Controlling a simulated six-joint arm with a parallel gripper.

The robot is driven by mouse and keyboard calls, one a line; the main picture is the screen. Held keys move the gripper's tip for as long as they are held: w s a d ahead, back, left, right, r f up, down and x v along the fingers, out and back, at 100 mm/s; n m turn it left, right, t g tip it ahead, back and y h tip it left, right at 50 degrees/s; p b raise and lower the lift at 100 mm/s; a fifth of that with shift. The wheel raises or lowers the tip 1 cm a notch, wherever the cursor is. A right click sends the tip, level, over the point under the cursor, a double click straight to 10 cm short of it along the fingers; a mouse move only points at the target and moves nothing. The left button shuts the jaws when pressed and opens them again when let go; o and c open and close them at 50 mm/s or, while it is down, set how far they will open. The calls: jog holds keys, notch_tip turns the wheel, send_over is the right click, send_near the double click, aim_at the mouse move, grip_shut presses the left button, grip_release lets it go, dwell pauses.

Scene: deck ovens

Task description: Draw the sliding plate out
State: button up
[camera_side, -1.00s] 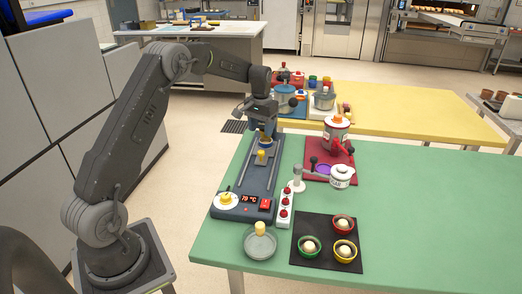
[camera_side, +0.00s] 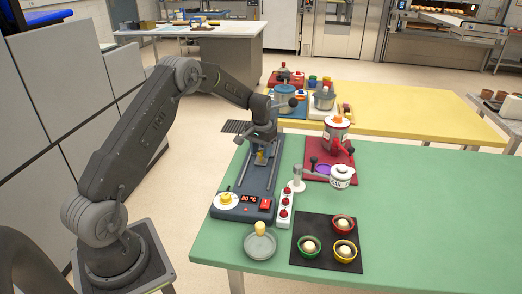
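The dark blue-grey heated unit (camera_side: 243,214) lies on the green table with its long axis running away from the camera. Its display reads 80 °C. Two rails run along its top. The sliding plate (camera_side: 260,162) is at the far part of the rails, mostly hidden by my gripper; a small yellow part, seemingly its knob, shows there. My gripper (camera_side: 262,152) points down with its fingertips low at this yellow part. The view is too small to tell whether the fingers are closed on it or only around it.
A white switch strip (camera_side: 285,208) stands right of the unit. A round grey dish with a pale knob (camera_side: 260,243) is in front. A black mat (camera_side: 312,226) holds three small bowls. A red board (camera_side: 319,174) with a pot and a white cup (camera_side: 341,176) are to the right.

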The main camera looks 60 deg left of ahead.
grip_shut()
jog(key=s+d, duration=1)
jog(key=shift+s+d, duration=0.15)
jog(key=shift+d, duration=0.05)
jog(key=shift+o, duration=1)
grip_release()
notch_tip(320, 180, up, 14)
